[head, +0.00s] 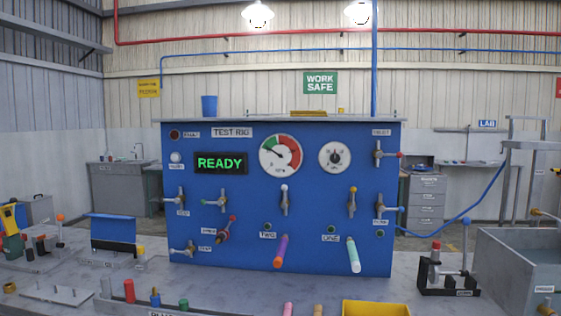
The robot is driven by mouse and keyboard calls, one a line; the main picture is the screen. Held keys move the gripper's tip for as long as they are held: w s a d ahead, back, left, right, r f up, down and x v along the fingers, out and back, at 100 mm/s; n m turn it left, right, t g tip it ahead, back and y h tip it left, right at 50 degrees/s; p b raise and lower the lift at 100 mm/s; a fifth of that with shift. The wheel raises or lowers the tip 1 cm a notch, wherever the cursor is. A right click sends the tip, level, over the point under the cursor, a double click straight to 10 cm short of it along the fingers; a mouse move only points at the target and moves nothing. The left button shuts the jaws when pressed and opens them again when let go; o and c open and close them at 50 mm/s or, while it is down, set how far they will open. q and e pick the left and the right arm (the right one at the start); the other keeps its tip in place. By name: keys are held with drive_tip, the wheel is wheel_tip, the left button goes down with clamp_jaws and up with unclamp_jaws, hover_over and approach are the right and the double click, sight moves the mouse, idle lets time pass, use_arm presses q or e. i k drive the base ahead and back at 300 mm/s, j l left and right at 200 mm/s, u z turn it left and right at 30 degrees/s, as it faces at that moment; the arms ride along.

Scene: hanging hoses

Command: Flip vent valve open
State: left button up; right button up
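The blue test rig panel (320,220) stands upright at the middle of the bench and carries several small valves. Neither of my grippers is in view.
A purple hose end (281,252) and a teal one (353,255) stick out of the panel's lower front. The grey bench (240,288) holds a yellow tray (375,308), several colored pegs and a black stand (448,280). A grey tank (515,270) stands at the right.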

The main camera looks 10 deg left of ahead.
sight(177, 200)
drive_tip(key=k+j+u, duration=0.1)
drive_tip(key=j+u, duration=0.15)
drive_tip(key=j, duration=0.6)
drive_tip(key=j+u, duration=0.25)
drive_tip(key=j, duration=0.65)
drive_tip(key=i+j+u, duration=0.1)
drive_tip(key=i+u, duration=0.2)
drive_tip(key=i, duration=0.55)
drive_tip(key=i+u, duration=0.25)
drive_tip(key=i, duration=0.55)
